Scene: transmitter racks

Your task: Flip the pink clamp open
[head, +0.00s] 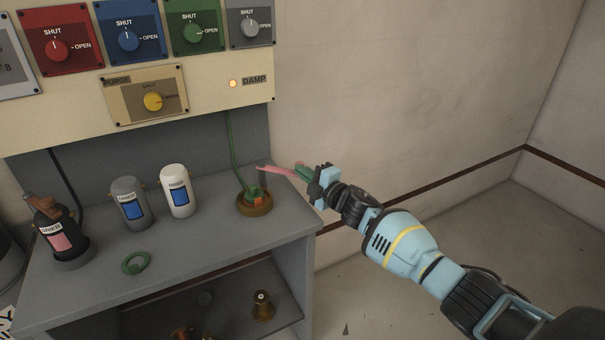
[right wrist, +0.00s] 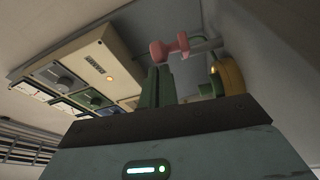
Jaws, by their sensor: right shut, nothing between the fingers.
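The pink clamp (head: 277,169) shows in the head view as a thin pink bar above the back right of the grey bench. In the right wrist view a pink piece (right wrist: 168,47) with rounded ends lies just beyond my fingertips, beside a grey bar. My right gripper (head: 303,170) has its green fingers at the pink bar. The fingers (right wrist: 157,85) look closed together in the wrist view, with nothing between them. I cannot tell whether they touch the clamp. A brass round base (head: 254,208) with a green and orange fitting stands just below. My left gripper is not in view.
The grey bench top (head: 205,255) holds a grey canister (head: 130,203), a white canister (head: 176,191), a dark holder (head: 60,235) and a green ring (head: 136,262). A control panel (head: 215,95) hangs above. A green cable (head: 231,145) runs down to the base.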

